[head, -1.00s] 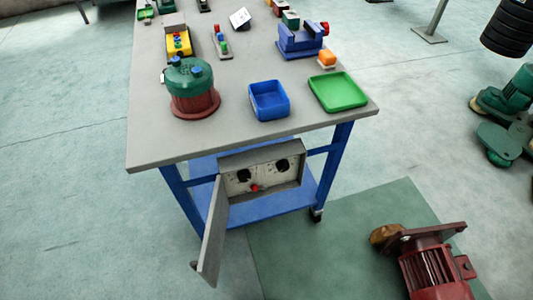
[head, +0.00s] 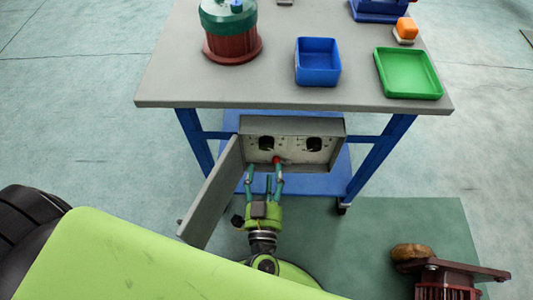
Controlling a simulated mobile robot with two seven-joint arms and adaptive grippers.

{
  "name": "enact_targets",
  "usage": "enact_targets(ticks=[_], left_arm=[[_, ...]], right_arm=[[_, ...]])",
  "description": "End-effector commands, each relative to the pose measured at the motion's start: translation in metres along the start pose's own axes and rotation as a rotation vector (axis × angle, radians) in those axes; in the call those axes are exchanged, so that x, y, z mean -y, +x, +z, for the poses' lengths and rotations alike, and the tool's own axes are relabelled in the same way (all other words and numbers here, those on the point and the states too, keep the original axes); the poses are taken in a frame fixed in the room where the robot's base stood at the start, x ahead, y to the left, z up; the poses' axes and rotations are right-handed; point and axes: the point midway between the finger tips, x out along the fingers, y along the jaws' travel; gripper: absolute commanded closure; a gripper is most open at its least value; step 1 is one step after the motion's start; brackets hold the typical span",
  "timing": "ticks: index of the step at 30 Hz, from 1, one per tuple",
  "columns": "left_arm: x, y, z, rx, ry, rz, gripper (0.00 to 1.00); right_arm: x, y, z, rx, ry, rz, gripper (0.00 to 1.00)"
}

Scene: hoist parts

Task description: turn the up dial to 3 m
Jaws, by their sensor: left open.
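A grey control box (head: 295,125) hangs below the front edge of the table, with its door (head: 213,192) swung open to the left. Its panel carries two black dials, a left dial (head: 266,143) and a right dial (head: 314,144), with small marks around them that are too small to read. A red knob (head: 276,160) sits low between them. My left gripper (head: 264,173) is open in front of the panel, its fingers pointing up at it just below the left dial, one fingertip close to the red knob. Whether it touches anything I cannot tell. My right gripper is not in view.
The grey table (head: 190,90) above holds a green and red round housing (head: 230,35), a blue tray (head: 317,63) and a green tray (head: 408,74). A red motor (head: 447,285) lies on the green mat (head: 440,220) at the lower right. The open door stands left of my gripper.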

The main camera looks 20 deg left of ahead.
Motion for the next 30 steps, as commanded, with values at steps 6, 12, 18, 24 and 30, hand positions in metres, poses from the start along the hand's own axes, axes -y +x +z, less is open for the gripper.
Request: enact_targets(ticks=[6,12,18,24,30], left_arm=[[0.005,0.021,-0.004,0.003,0.002,-0.024,0.37],[0.005,0.052,-0.004,0.002,0.003,-0.022,0.37],[0.005,0.069,-0.003,0.005,0.002,-0.021,0.37],[0.005,0.071,-0.003,0.005,0.002,-0.021,0.37],[0.005,0.071,-0.003,0.005,0.002,-0.02,0.81]], right_arm=[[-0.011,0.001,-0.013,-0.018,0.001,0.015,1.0],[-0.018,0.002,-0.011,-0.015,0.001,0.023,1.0],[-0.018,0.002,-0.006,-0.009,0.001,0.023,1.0],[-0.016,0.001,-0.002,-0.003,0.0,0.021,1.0],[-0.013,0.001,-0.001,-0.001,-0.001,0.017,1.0]])
